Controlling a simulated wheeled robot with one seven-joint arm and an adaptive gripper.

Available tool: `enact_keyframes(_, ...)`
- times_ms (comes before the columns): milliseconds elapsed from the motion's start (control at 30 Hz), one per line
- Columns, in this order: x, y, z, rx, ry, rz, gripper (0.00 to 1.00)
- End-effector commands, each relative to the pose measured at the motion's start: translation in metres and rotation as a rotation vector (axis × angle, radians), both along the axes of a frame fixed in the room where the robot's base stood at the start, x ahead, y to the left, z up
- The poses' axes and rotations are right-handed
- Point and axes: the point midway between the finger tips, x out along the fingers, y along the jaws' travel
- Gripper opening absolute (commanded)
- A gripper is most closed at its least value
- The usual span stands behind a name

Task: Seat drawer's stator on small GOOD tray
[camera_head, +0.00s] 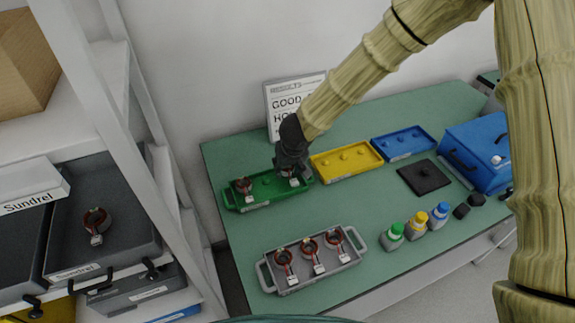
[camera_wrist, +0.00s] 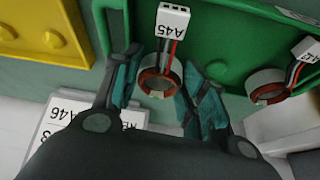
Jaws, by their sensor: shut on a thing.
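My gripper (camera_head: 291,166) is over the right end of the green tray (camera_head: 262,202) on the table. In the wrist view my gripper (camera_wrist: 164,80) is shut on a stator (camera_wrist: 160,83), a copper-red ring with wires and a white connector marked A45. This stator is at the green tray (camera_wrist: 205,20); whether it rests fully down is hard to tell. A second stator (camera_head: 243,186) sits at the tray's left end, and it also shows in the wrist view (camera_wrist: 266,88). Another stator (camera_head: 96,220) lies in an open dark drawer (camera_head: 127,245) at left.
A grey tray (camera_head: 291,289) with three stators stands nearer on the table. A yellow tray (camera_head: 346,161), blue tray (camera_head: 404,144), black plate (camera_head: 424,178) and blue box (camera_head: 478,150) are to the right. Small bottles (camera_head: 417,224) stand in front. A sign (camera_head: 285,102) stands behind the green tray.

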Motion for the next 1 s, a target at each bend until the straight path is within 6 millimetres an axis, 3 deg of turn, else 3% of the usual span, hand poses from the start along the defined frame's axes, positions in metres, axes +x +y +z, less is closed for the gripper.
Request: enact_keyframes(1000,0.0000,-0.0003,-0.0091,0.000,0.001,0.000,0.15)
